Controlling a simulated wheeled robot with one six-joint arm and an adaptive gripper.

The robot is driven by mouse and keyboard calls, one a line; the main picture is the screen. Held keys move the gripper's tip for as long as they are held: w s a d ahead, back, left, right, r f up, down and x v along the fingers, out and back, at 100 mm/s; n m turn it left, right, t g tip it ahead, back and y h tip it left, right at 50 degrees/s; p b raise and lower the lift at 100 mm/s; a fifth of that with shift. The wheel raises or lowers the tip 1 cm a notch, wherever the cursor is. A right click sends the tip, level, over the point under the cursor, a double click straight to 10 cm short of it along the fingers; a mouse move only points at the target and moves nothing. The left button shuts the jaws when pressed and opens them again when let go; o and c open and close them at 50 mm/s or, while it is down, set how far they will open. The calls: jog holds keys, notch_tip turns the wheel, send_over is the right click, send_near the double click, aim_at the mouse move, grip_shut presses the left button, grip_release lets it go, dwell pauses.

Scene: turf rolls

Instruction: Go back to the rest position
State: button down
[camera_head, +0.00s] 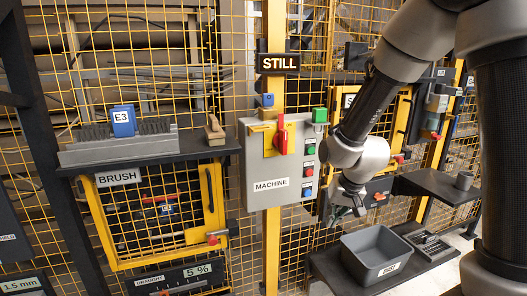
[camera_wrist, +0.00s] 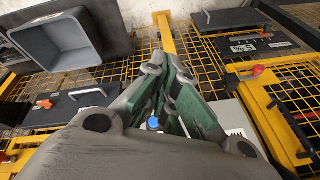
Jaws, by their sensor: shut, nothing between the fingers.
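My gripper (camera_head: 349,208) is shut and empty. In the head view it points down at the lower end of my arm, just right of the grey MACHINE box (camera_head: 268,168) and above and left of the grey bin (camera_head: 374,250). In the wrist view the green-padded fingers of my gripper (camera_wrist: 165,68) meet at their tips. A blue button (camera_wrist: 153,124) shows between the fingers there. I cannot tell whether the fingers touch anything.
A red rotary switch (camera_head: 282,135) sits on the box's front. The left shelf (camera_head: 195,145) carries a blue E3 block (camera_head: 123,120) and a brush. Yellow mesh fencing stands behind. The grey bin shows in the wrist view (camera_wrist: 58,40).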

jog(key=s+d+r, duration=0.7)
jog(key=s+r, duration=0.2)
jog(key=s, duration=0.2)
jog(key=s+d+r+n+h, duration=0.1)
jog(key=s+d+r, duration=0.6)
jog(key=s+r, duration=0.3)
jog(key=shift+s+d+r+t+h, duration=0.25)
jog(key=shift+s+t+h, duration=0.05)
jog(key=shift+s+t, duration=0.1)
